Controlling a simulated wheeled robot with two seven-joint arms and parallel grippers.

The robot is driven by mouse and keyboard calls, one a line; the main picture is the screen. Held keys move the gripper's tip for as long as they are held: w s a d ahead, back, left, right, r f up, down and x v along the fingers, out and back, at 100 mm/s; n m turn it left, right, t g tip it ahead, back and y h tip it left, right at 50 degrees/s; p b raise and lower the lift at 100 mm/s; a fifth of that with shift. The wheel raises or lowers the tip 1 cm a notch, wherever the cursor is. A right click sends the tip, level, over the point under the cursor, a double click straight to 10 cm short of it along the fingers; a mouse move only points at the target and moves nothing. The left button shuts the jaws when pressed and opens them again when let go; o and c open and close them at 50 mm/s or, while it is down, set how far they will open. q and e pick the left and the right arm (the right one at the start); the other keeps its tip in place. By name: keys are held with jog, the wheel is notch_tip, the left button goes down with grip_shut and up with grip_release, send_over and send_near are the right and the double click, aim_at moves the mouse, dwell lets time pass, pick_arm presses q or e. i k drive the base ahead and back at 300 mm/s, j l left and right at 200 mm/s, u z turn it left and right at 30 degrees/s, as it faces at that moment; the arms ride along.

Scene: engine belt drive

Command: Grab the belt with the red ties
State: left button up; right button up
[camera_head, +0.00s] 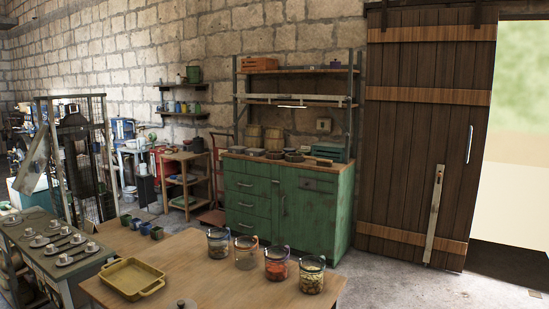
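I cannot make out a belt with red ties anywhere in the camera_head view. An engine belt drive is not clearly visible either; the far left is cluttered with small parts too small to tell apart. Neither my left nor my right gripper is in view.
A wooden table (207,273) in front holds a yellow tray (133,278) and several glass jars, one with red contents (276,266). A green cabinet (310,208) stands behind. A grey table (60,276) is at left. Floor (400,280) at right is clear before a wooden door (420,130).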

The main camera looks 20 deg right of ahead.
aim_at(276, 155)
jog(key=z, duration=2.75)
jog(key=i+j+u, duration=0.1)
jog(key=i+u, duration=0.25)
jog(key=i, duration=0.2)
jog(key=i+u, duration=0.35)
jog(key=i, duration=0.25)
jog(key=i+l+u, duration=0.35)
jog(key=i, duration=0.2)
jog(key=i+u, duration=0.15)
jog(key=i, duration=0.6)
jog(key=i+u, duration=0.2)
jog(key=i, duration=0.55)
jog(key=i+l+u, duration=0.15)
jog(key=i, duration=0.6)
jog(key=i+j+u, duration=0.25)
jog(key=u, duration=0.15)
jog(key=i+j+u, duration=0.1)
jog(key=i+u, duration=0.75)
jog(key=i+l+u, duration=0.1)
jog(key=i+u, duration=0.3)
jog(key=i+l+u, duration=0.2)
jog(key=u, duration=0.2)
jog(key=i+j+u, duration=0.25)
jog(key=i, duration=0.6)
jog(key=i+u, duration=0.25)
jog(key=i, duration=0.55)
jog(key=i+l+u, duration=0.25)
jog(key=i, duration=0.6)
